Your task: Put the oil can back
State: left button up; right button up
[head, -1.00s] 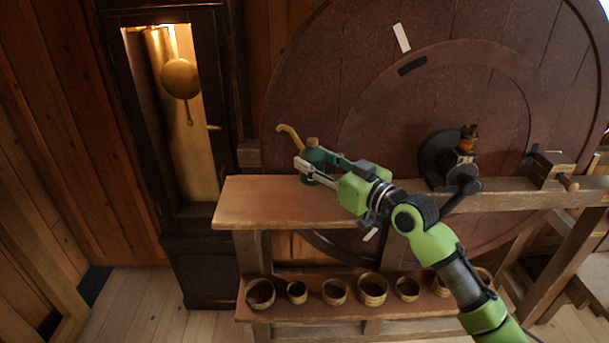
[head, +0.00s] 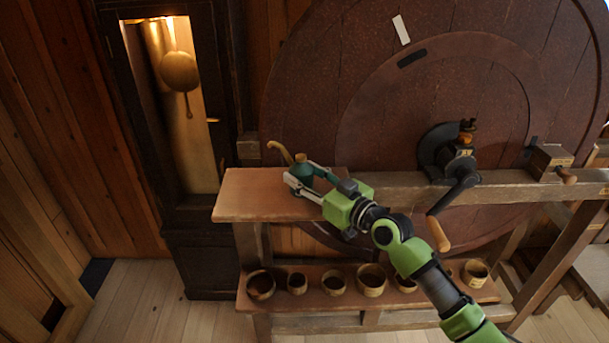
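The oil can (head: 302,174) is dark teal with a brass cap and a long curved brass spout pointing up and left. My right gripper (head: 301,179) is around its body, with one finger on each side, and looks shut on it. The can is upright over the left end of the wooden bench top (head: 243,198). The nearer finger hides part of its base, so I cannot tell whether it touches the wood. My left gripper is not in view.
A large dark wooden wheel (head: 330,80) stands behind the bench, with a crank handle (head: 438,235) at right. Several small round bowls line the lower shelf (head: 310,322). A pendulum clock (head: 180,72) stands at left. The bench top's left end is otherwise clear.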

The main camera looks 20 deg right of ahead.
jog(key=shift+o, duration=1)
jog(key=shift+r, duration=0.15)
jog(key=b+v, duration=0.2)
jog(key=v, duration=0.8)
jog(key=shift+s+d, duration=0.1)
jog(key=shift+s, duration=0.1)
jog(key=shift+v, duration=0.8)
